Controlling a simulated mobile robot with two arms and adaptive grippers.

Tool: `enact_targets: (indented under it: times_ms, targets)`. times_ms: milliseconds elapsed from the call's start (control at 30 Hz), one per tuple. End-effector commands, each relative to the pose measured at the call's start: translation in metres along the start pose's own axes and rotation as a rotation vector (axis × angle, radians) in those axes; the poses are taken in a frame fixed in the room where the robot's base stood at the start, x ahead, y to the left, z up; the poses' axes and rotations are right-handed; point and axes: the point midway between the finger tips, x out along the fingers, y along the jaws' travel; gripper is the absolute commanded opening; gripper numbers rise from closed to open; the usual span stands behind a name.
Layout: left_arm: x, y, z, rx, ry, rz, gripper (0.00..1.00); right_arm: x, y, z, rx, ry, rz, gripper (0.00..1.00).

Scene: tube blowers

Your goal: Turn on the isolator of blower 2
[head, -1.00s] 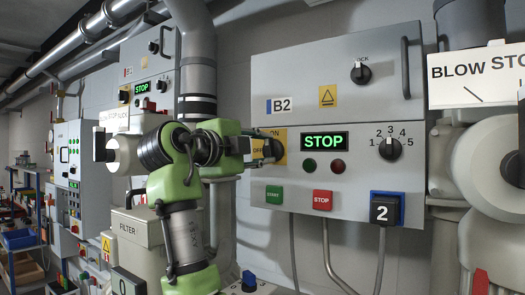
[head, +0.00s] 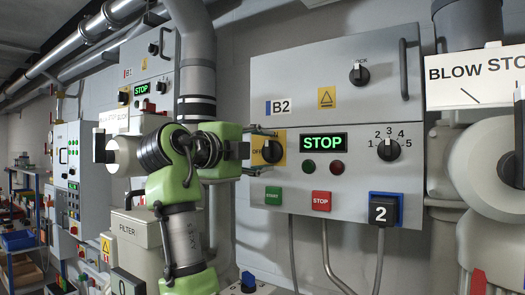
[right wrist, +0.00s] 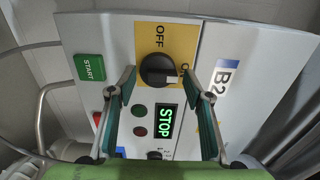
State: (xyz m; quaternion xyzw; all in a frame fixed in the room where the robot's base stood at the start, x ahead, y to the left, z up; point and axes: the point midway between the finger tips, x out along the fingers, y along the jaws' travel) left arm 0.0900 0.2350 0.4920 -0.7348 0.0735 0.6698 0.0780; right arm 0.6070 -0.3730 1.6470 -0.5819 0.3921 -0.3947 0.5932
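The isolator of blower 2 is a black rotary knob (head: 272,151) on a yellow plate, at the left of the grey B2 panel (head: 375,185). In the right wrist view the knob (right wrist: 158,70) has its white mark towards the ON side, away from OFF; ON is partly hidden by a finger. My right gripper (head: 263,151) is open, with its fingers apart on either side of the knob in the right wrist view (right wrist: 158,88). Nothing is held between them, and the knob looks clear of both fingers. My left gripper is out of view.
The green STOP display (head: 323,142), START button (head: 273,195), red STOP button (head: 321,200) and speed selector (head: 389,149) share the panel. A lock knob (head: 360,74) sits above. A thick pipe (head: 197,60) stands at the left, and a large white blower part (head: 485,170) at the right.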

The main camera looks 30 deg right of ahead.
Motion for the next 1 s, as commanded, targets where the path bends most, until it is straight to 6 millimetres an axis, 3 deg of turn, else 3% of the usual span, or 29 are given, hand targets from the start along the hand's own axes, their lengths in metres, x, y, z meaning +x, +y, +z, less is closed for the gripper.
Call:
enact_targets:
  times_ms: [367,800,1000]
  targets:
    - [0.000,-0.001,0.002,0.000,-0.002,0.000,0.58,-0.010,-0.002,0.001,0.000,-0.004,-0.005,0.46]
    - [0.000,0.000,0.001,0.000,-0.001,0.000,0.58,-0.097,-0.001,0.000,0.000,-0.005,-0.004,0.46]
    - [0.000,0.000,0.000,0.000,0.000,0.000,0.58,-0.118,-0.001,-0.001,0.000,-0.002,-0.003,0.46]
